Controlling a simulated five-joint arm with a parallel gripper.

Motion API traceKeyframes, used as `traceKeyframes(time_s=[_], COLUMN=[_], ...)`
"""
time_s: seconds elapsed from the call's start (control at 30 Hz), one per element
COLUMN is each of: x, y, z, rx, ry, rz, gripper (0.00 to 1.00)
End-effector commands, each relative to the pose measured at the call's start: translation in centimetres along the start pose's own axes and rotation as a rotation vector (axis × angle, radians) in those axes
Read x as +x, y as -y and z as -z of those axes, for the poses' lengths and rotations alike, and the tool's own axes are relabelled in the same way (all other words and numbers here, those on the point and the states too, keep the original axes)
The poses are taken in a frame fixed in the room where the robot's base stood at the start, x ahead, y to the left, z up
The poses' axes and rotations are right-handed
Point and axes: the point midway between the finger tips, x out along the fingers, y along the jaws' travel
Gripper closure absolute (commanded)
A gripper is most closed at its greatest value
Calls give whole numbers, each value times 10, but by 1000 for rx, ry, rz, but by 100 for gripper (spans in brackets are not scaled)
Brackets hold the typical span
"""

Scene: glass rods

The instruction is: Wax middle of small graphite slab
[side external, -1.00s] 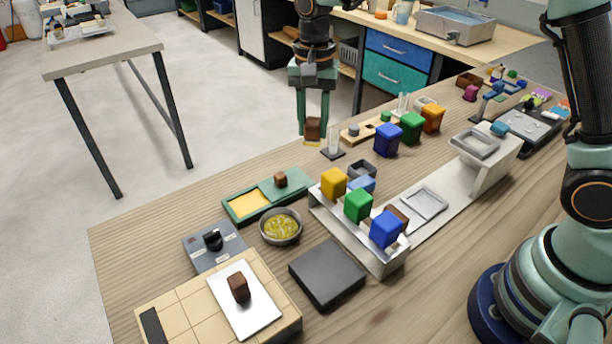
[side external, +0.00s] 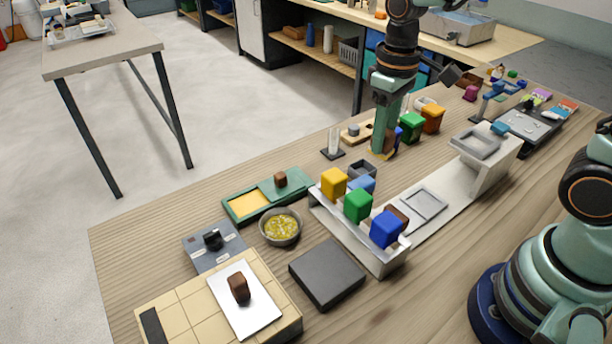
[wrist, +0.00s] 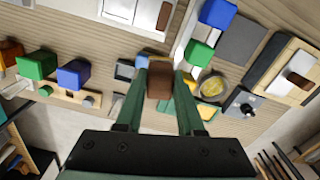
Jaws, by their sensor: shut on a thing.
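My gripper (side external: 383,148) is up over the back of the table, shut on a small brown block. In the wrist view the brown block (wrist: 160,82) sits between the two green fingers. In the side view the fingers mostly hide it, and a bit of yellow shows at its lower end. A flat dark grey square slab (side external: 327,272) lies on the table near the front, well away from my gripper. It also shows in the wrist view (wrist: 243,40). No wax marks show on its top. A green tray with a yellow pad (side external: 248,203) lies left of the gripper.
A bowl of yellow bits (side external: 281,228) stands between the tray and the slab. A pale rack (side external: 378,262) with coloured cubes stands right of the slab. A tan tiled board (side external: 180,305) and a grey knob box (side external: 208,257) are at left. Coloured bins (side external: 411,127) stand beside my gripper.

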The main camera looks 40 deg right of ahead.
Motion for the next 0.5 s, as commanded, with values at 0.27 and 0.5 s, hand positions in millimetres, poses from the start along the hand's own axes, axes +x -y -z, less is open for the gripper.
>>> traceKeyframes(time_s=[0.27,0.5], x=[25,44], y=[107,184], z=[6,-11], rx=[-615,-1073], ry=[3,2], rz=[0,0], gripper=[100,100])
